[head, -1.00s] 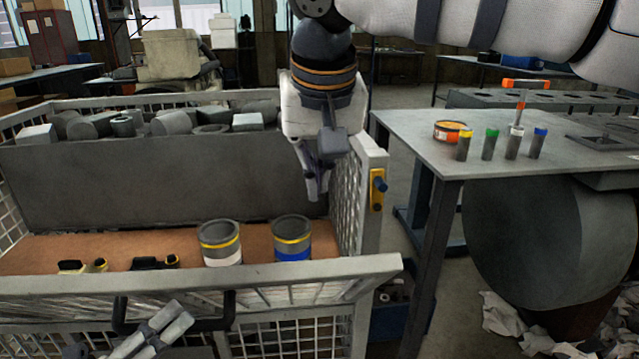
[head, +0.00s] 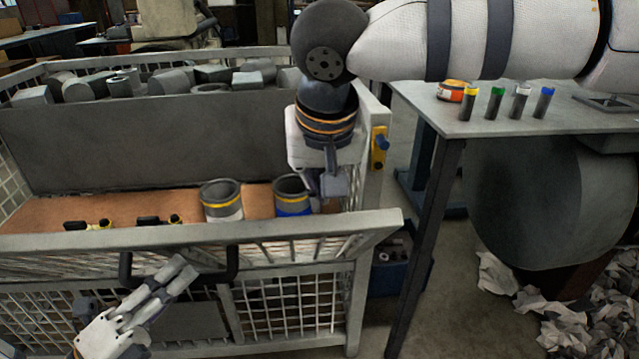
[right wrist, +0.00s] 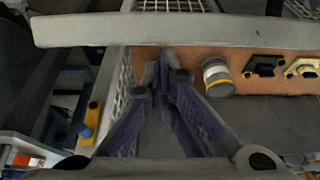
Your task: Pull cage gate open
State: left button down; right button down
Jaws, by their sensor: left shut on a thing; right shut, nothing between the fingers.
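The cage gate (head: 60,243) is the front mesh panel, its grey top rail jutting out past the cage's right post. The rail also crosses the top of the right wrist view (right wrist: 165,29). My left gripper (head: 183,268) is shut on the gate's black handle (head: 233,266). My right gripper (head: 322,200) is shut and empty inside the cage, behind the rail and near the right mesh wall. Its closed fingers (right wrist: 164,62) show in the right wrist view. A yellow plate with a blue knob (head: 380,146) sits on the right post.
A blue-banded cylinder (head: 291,200) stands close to my right gripper, a white-banded one (head: 222,203) farther left. Small black-and-yellow parts (head: 160,220) lie on the brown floor. A table (head: 480,125) with several capped tubes stands at right; crumpled paper (head: 560,320) lies below.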

jog(key=shift+s+f, duration=0.25)
jog(key=shift+s, duration=0.25)
jog(key=shift+s+f, duration=0.25)
jog(key=shift+s, duration=0.2)
pick_arm(q)
jog(key=shift+w+a+r, duration=0.1)
jog(key=shift+w+r, duration=0.1)
pick_arm(e)
jog(key=shift+s+f, duration=0.15)
pick_arm(q)
jog(key=c, duration=1.6)
grip_release()
jog(key=shift+o, duration=0.2)
pick_arm(e)
jog(key=shift+d, duration=0.15)
